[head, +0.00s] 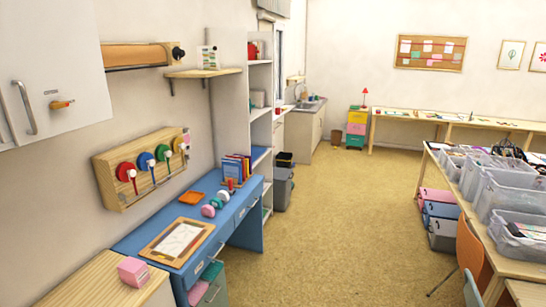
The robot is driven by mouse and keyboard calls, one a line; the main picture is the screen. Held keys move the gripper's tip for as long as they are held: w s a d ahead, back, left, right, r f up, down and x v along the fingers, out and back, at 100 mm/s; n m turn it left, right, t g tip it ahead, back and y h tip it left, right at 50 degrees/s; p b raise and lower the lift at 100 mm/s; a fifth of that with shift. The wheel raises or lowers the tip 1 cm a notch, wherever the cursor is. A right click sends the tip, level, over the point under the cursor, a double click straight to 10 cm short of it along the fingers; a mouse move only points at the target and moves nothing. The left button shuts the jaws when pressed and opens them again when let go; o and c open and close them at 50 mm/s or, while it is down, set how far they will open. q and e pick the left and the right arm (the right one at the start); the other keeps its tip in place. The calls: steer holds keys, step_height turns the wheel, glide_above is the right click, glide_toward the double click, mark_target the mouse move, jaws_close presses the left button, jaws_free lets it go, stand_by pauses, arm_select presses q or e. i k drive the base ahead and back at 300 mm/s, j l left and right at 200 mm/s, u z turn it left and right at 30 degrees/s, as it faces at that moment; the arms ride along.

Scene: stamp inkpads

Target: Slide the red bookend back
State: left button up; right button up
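A row of upright books (236,166) with red and blue spines stands at the far end of the blue desk (160,220), against the wall side. A small reddish-orange thing (230,184) stands just in front of the books. I cannot tell whether it is the red bookend; at this size no bookend is clearly made out. Neither of my grippers shows in the head view.
The desk also holds a framed paper tray (178,242), an orange pad (192,198) and small round items (208,211). A pink block (133,270) sits on the near wooden cabinet. The floor (340,235) is clear; a table (515,265) with grey bins stands right.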

mark_target(251, 51)
steer(key=i+z, duration=0.2)
steer(key=i, duration=1.95)
steer(key=i+u, duration=0.1)
steer(key=i, duration=0.65)
steer(key=i+l+u, duration=0.1)
steer(key=i, duration=0.6)
steer(key=i+l, duration=0.25)
steer(key=i, duration=0.45)
steer(key=u, duration=0.05)
